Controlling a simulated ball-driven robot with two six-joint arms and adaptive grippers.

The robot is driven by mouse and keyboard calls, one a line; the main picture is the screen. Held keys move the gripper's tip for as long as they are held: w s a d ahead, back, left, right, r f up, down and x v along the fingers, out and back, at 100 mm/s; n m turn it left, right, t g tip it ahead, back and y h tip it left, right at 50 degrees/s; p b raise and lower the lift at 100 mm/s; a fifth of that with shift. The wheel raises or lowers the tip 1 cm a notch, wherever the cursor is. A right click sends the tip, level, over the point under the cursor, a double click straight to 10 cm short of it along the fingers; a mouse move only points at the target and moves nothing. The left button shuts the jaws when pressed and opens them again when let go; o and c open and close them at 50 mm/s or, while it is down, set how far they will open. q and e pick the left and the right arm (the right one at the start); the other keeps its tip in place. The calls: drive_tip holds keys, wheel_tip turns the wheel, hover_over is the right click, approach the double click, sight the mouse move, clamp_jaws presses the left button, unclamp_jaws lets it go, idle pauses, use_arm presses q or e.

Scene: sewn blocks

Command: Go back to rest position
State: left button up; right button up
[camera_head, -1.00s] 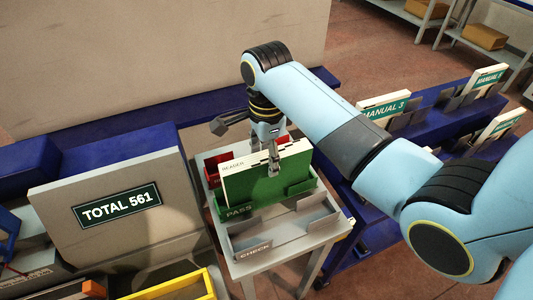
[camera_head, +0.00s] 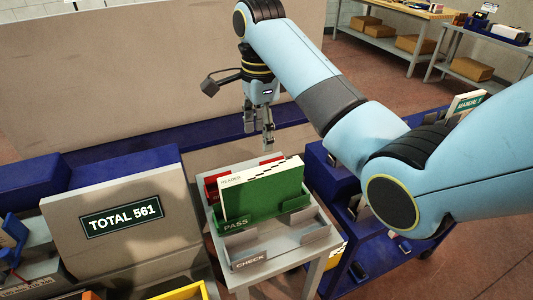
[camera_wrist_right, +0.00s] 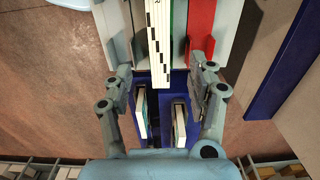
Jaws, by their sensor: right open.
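My right gripper (camera_head: 258,138) hangs above and behind the trays in the head view, with its fingers pointing down. In the right wrist view its fingers (camera_wrist_right: 164,80) are spread apart and empty. A green-covered book marked READER (camera_head: 263,190) stands upright in the green PASS tray (camera_head: 236,226). Its white page edge with black marks (camera_wrist_right: 157,35) shows between the fingers in the right wrist view, apart from them. My left gripper is in neither view.
A red tray (camera_head: 211,186) is behind the PASS tray and a grey CHECK tray (camera_head: 250,261) is in front. A TOTAL 561 board (camera_head: 121,216) stands left. Blue shelving with a manual (camera_head: 467,104) is on the right, partly behind my arm.

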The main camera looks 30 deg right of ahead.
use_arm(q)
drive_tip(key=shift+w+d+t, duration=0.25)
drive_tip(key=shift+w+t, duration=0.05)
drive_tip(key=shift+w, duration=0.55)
